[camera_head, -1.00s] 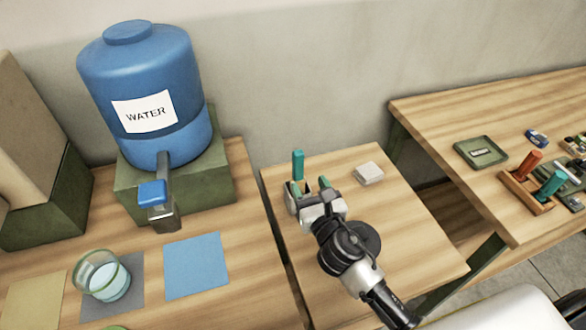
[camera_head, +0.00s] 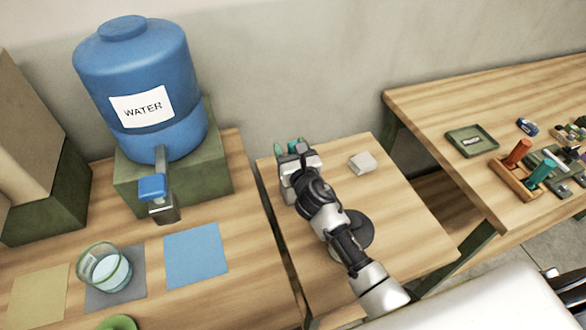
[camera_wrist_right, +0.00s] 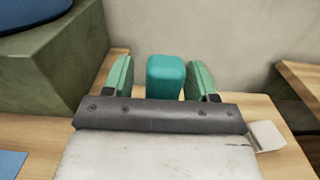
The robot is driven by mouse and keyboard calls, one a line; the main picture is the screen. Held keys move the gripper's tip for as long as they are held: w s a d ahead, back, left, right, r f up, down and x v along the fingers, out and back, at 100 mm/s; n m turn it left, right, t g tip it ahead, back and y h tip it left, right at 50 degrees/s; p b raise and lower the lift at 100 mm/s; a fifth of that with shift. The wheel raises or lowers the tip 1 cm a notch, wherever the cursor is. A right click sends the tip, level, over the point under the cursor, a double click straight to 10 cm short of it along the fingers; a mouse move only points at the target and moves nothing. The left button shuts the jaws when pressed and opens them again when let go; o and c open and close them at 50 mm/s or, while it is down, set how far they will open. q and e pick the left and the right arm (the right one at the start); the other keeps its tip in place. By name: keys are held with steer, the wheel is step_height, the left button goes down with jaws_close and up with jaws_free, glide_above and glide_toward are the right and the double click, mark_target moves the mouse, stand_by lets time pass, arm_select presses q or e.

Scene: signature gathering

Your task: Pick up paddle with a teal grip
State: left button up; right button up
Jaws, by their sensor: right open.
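The teal grip (camera_wrist_right: 166,76) of the paddle stands upright between the two green-padded fingers of my right gripper (camera_wrist_right: 163,80) in the right wrist view. The fingers are open, one on each side, with a small gap on both sides of the grip. In the head view my right gripper (camera_head: 290,148) is at the back left of the small middle table, and the hand largely covers the grip there. The paddle's lower part is hidden behind the gripper. My left gripper is not in view.
A pale block (camera_head: 362,163) lies right of the gripper. A blue water jug (camera_head: 140,75) stands on a green box (camera_head: 205,180) to the left. The right table holds a wooden rack (camera_head: 513,182) with a red and another teal handle (camera_head: 543,170), and a green tray (camera_head: 471,140).

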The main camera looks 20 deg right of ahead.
steer(key=shift+c, duration=0.3)
steer(key=shift+s, duration=0.1)
steer(key=c, duration=1)
